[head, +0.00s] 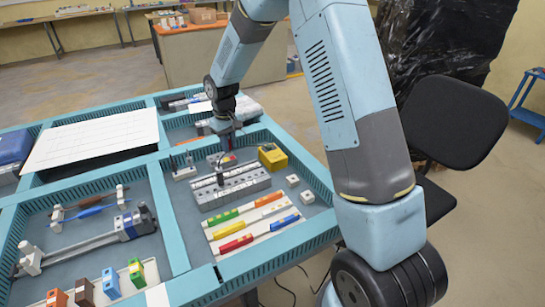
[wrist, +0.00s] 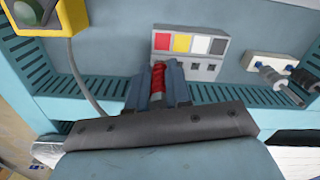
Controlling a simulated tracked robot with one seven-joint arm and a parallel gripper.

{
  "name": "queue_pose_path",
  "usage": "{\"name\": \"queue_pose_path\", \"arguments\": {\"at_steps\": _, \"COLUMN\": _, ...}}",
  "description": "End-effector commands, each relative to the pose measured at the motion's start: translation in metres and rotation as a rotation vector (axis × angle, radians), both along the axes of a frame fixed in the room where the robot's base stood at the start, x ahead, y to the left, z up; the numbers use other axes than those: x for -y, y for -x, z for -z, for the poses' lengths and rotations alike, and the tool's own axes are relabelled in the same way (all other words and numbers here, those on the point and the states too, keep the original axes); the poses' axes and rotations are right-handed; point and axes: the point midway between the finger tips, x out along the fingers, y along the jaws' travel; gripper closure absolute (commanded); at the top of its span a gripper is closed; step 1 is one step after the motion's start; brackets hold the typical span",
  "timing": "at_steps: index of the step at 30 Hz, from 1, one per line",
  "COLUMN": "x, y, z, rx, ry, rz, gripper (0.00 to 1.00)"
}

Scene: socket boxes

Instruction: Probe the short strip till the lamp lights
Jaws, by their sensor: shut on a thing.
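My gripper (wrist: 157,88) is shut on a red probe (wrist: 157,75), which shows between the fingers in the wrist view. The short strip (wrist: 190,45) lies just beyond it, with red, yellow, white and dark squares above a row of sockets. The probe's end is near the strip's lower left; I cannot tell if it touches. In the head view my gripper (head: 227,140) is over the short strip (head: 217,157) and partly hides it. The yellow lamp box (head: 272,158) stands to the right; in the wrist view its dome (wrist: 28,12) looks dark green and unlit.
A long grey socket strip (head: 235,187) lies nearer, with trays of coloured blocks (head: 250,228) in front. A white holder with two pegs (head: 184,170) stands left of the short strip. Blue compartment walls (head: 300,150) surround the area. A cable (wrist: 92,90) runs down from the lamp box.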

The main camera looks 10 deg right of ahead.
Motion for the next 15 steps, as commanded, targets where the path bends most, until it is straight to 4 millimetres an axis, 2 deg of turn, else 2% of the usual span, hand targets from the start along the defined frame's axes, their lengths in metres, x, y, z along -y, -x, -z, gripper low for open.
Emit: {"name": "queue_pose_path", "arguments": {"at_steps": 15, "x": 0.0, "y": -0.001, "z": -0.016, "rx": 0.002, "ry": -0.001, "rz": 0.0, "gripper": 1.0}}
